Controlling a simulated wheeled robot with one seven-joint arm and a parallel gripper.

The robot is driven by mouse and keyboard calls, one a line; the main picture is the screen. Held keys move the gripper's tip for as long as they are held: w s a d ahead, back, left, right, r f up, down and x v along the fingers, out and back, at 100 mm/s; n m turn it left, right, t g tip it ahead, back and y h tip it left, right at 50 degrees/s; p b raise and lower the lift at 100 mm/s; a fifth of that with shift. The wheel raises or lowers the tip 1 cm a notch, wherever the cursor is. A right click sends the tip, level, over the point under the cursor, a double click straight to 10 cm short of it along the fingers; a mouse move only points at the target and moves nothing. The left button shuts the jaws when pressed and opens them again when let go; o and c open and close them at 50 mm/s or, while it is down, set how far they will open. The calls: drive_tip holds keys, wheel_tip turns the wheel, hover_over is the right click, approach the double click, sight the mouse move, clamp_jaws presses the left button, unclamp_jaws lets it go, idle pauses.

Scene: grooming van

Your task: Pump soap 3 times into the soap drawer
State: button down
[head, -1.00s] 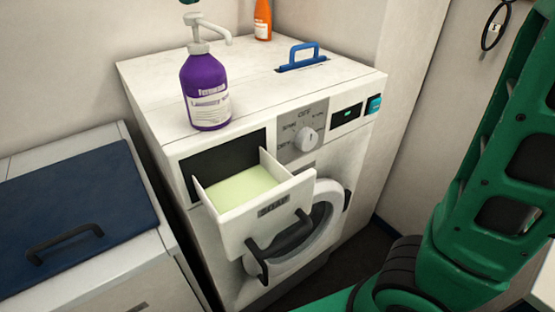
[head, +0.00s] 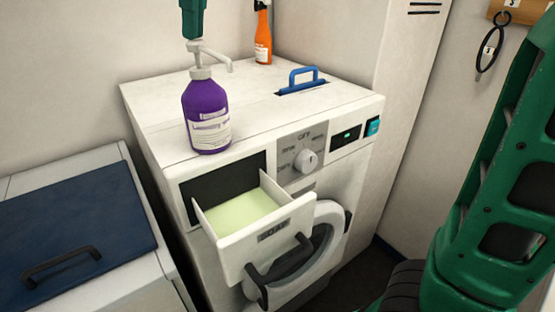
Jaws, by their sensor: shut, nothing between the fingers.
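The purple laundry soap bottle (head: 206,115) stands upright on the washing machine's top near its front left edge. Its white pump head (head: 208,52) has a spout pointing right. My gripper (head: 193,36) is shut and empty, pointing down right over the pump head; I cannot tell whether it touches it. The soap drawer (head: 265,240) is pulled out of the machine's front, below and right of the bottle. Pale green liquid soap (head: 240,211) covers the drawer's floor.
The washing machine (head: 150,105) has a blue handle (head: 302,78) on top and an orange spray bottle (head: 263,35) behind. A cabinet with a dark blue lid (head: 70,225) stands at left. My green arm fills the right edge.

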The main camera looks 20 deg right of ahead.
drive_tip(key=shift+f, duration=0.7)
idle(0.5)
drive_tip(key=shift+r, duration=0.1)
drive_tip(key=shift+v, duration=1.1)
drive_tip(key=shift+w+a, duration=0.15)
drive_tip(key=shift+x, duration=1.15)
idle(0.6)
drive_tip(key=shift+v, duration=1.15)
